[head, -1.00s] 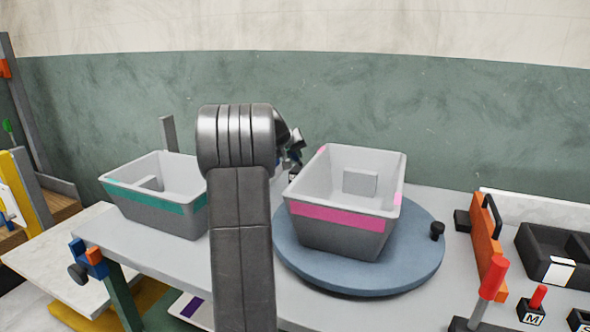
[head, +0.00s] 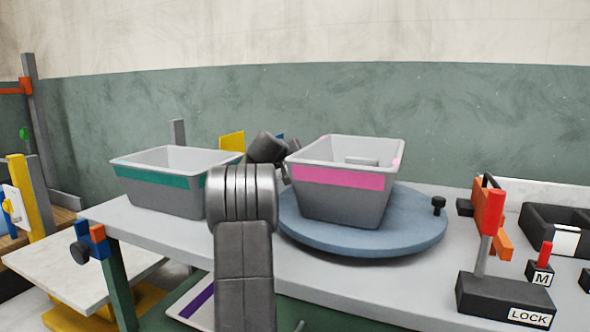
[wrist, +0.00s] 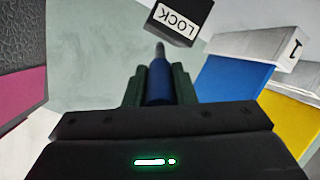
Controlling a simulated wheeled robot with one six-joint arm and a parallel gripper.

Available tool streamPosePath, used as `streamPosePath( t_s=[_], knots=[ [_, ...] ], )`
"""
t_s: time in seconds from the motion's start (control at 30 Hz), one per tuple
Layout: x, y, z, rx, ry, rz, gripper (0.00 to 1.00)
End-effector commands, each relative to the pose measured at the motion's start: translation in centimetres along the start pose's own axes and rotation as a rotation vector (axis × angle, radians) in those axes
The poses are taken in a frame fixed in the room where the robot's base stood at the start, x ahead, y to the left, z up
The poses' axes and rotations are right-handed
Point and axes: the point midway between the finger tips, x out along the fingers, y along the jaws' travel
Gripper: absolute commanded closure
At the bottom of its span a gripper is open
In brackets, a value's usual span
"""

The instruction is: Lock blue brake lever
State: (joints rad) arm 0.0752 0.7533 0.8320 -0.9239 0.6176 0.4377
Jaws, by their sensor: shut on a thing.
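The blue brake lever (wrist: 160,70) shows in the wrist view as a blue grip with a thin grey rod at its far end. My gripper (wrist: 158,88) is shut on the blue grip, with one dark green finger on each side. A black block marked LOCK (wrist: 180,20) lies just beyond the rod's tip in that view. In the head view my arm and the pink-striped bin (head: 345,178) hide the lever and my fingertips.
A teal-striped bin (head: 165,203) stands left of my arm, and the pink-striped bin sits on a blue turntable (head: 400,235). A red lever (head: 493,212) on another LOCK block (head: 500,297) stands front right. Blue (wrist: 235,85) and yellow (wrist: 292,120) panels are close right in the wrist view.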

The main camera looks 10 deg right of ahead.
Motion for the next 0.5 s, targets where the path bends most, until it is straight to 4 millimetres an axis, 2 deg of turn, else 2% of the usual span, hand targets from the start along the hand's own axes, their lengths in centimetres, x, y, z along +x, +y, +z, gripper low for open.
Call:
streamPosePath(
  t_s=[0.5],
  knots=[
    [0.64,-0.37,-0.05,0.0,0.029,0.02,1.0]
  ],
)
